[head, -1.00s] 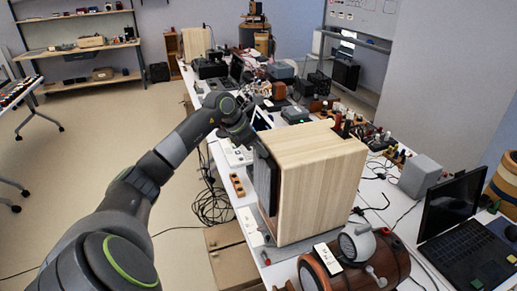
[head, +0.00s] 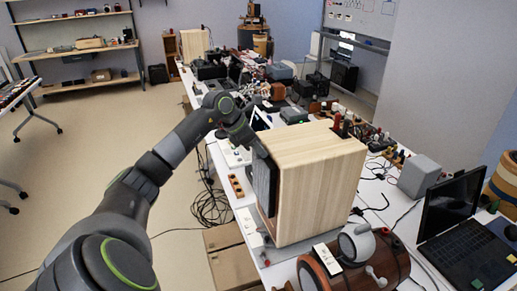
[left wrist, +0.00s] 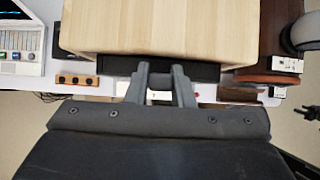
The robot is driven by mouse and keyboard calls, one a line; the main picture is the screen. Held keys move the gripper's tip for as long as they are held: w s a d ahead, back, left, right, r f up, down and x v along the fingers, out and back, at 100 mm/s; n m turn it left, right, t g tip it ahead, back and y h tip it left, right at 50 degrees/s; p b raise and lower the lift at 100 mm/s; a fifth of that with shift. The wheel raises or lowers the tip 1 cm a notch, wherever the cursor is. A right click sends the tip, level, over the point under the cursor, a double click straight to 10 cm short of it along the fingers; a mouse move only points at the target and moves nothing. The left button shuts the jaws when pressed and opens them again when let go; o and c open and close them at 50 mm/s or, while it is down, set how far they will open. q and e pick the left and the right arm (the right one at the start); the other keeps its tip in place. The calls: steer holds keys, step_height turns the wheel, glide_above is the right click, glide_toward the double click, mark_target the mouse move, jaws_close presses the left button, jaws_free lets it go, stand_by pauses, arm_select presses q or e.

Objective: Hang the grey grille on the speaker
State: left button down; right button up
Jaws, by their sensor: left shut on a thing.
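The speaker is a large pale wooden box (head: 318,180) on the table; its top also shows in the left wrist view (left wrist: 160,27). The grey grille is a dark upright panel (head: 264,188) at the speaker's left-facing front, seen nearly edge-on. In the left wrist view the grille (left wrist: 116,66) is a dark strip along the speaker's front edge. My left gripper (head: 257,150) is shut on the grille's upper edge; its two fingers (left wrist: 160,72) reach onto it. I cannot tell whether the grille touches the speaker.
A brown wooden barrel-like body (head: 375,262) and a grey round device (head: 357,243) stand close to the speaker's near side. A laptop (head: 465,235) and a grey box (head: 420,177) are to the right. A small wooden block with knobs (head: 236,186) lies left of the grille.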

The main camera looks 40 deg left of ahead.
arm_select(q)
steer(key=shift+f+b, duration=0.6)
steer(key=shift+b, duration=0.05)
stand_by(1.2)
steer(key=c, duration=1.2)
jaws_free()
steer(key=shift+b+v, duration=2.55)
steer(key=shift+v, duration=6.2)
steer(key=shift+f, duration=0.1)
